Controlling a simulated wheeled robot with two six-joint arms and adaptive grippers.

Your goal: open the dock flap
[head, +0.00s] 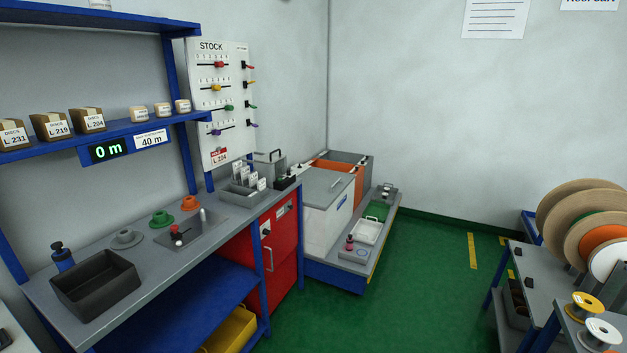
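A low blue and grey platform (349,266) stands on the floor right of the workbench. On it is a white box with a grey lid (326,185) that lies shut and has a small handle near its right edge. I cannot tell for certain whether this lid is the dock flap; the lettering on the white front (318,222) is too small to read. A red cabinet (276,240) with a shut door and a pale handle is under the bench's right end. Neither of my grippers is in view.
The workbench (155,268) on the left carries a black bin (95,284), coloured pieces and a card tray (241,193). An orange and grey bin (352,180) stands behind the white box. Reels (590,222) stand on the right. Green floor (420,295) between is clear.

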